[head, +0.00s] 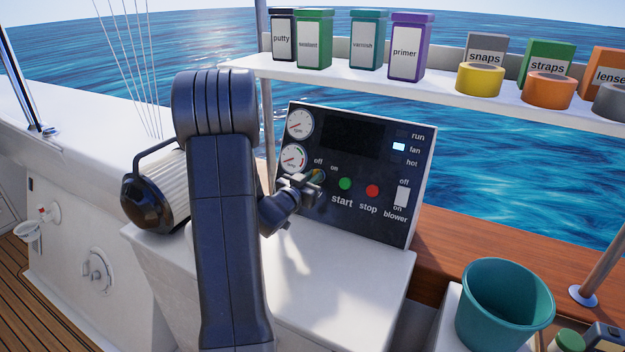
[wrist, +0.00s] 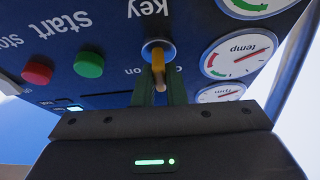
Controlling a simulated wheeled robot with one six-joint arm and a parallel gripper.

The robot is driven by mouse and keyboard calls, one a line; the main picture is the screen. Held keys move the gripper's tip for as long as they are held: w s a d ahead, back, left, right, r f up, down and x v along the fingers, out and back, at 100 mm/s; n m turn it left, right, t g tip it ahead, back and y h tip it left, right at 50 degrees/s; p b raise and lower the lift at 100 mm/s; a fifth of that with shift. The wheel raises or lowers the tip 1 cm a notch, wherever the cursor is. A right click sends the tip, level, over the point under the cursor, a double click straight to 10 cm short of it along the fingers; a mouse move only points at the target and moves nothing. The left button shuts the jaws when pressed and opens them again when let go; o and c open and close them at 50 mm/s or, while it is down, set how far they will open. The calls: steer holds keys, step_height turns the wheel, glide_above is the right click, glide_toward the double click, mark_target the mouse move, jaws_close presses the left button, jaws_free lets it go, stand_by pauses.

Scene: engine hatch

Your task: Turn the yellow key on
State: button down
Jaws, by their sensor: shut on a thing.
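The yellow key (wrist: 158,66) sits in a round switch on the dark engine panel (head: 372,212). In the upside-down wrist view it lies between the two green-looking fingers of my gripper (wrist: 159,88), which is shut on it. In the head view my gripper (head: 311,182) reaches the panel at the key, beneath the "off" and "on" labels, and mostly hides it. I cannot tell which label the key points to.
A green start button (head: 345,184) and a red stop button (head: 372,191) are right of the key. A white blower switch (head: 402,196) is farther right. The fan light (head: 399,146) is lit. Gauges (head: 300,124) are at upper left. A shelf (head: 420,85) overhangs behind.

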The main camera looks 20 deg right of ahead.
steer(key=m+g, duration=0.1)
steer(key=m, duration=0.2)
steer(key=m+g+h+b, duration=0.1)
steer(key=m, duration=0.2)
steer(key=shift+g, duration=0.4)
steer(key=m+g, duration=0.2)
steer(key=m, duration=0.3)
steer(key=shift+r, duration=0.1)
steer(key=shift+m+g+p, duration=0.45)
steer(key=shift+m+g, duration=0.25)
steer(key=shift+m, duration=0.7)
steer(key=c, duration=1.5)
jaws_free()
steer(key=shift+a, duration=0.1)
steer(key=v, duration=0.7)
steer(key=shift+a, duration=0.2)
